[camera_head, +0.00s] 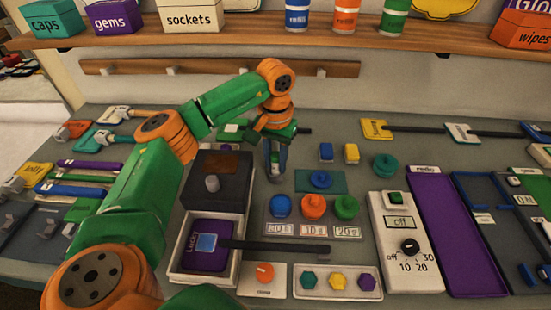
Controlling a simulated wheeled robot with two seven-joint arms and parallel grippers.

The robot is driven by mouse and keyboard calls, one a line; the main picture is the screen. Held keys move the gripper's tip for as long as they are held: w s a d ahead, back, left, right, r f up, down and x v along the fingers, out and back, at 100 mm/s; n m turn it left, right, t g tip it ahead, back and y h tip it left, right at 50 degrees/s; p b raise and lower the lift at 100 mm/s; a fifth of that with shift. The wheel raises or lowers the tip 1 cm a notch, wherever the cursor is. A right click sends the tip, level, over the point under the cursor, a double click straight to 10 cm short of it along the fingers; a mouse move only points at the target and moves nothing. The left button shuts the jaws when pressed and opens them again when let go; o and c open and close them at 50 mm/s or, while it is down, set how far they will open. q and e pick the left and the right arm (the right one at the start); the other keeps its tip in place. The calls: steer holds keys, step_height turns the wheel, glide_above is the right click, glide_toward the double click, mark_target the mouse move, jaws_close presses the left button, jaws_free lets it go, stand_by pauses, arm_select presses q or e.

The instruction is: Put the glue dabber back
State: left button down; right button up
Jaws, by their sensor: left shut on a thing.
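My left gripper (275,172) points down over the middle of the bench, behind the row of coloured round knobs. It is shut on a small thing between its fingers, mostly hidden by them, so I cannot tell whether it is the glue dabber. A dark rod (303,131) shows just right of the gripper's wrist, behind it. I cannot make out a glue dabber by shape or label elsewhere. My right gripper is not in view.
A dark box with a grey knob (230,170) and a white tray (233,268) with a purple card stand left of the gripper. Blue (280,206), orange (313,206) and green (346,206) knobs lie in front. A shelf (440,42) with labelled boxes runs above.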

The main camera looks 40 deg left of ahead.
arm_select(q)
steer(key=c, duration=0.6)
jaws_free()
steer(key=shift+r, duration=0.25)
step_height(320, 180, up, 5)
steer(key=shift+r, duration=0.15)
step_height(320, 180, up, 6)
steer(key=p, duration=0.2)
steer(key=shift+r, duration=0.25)
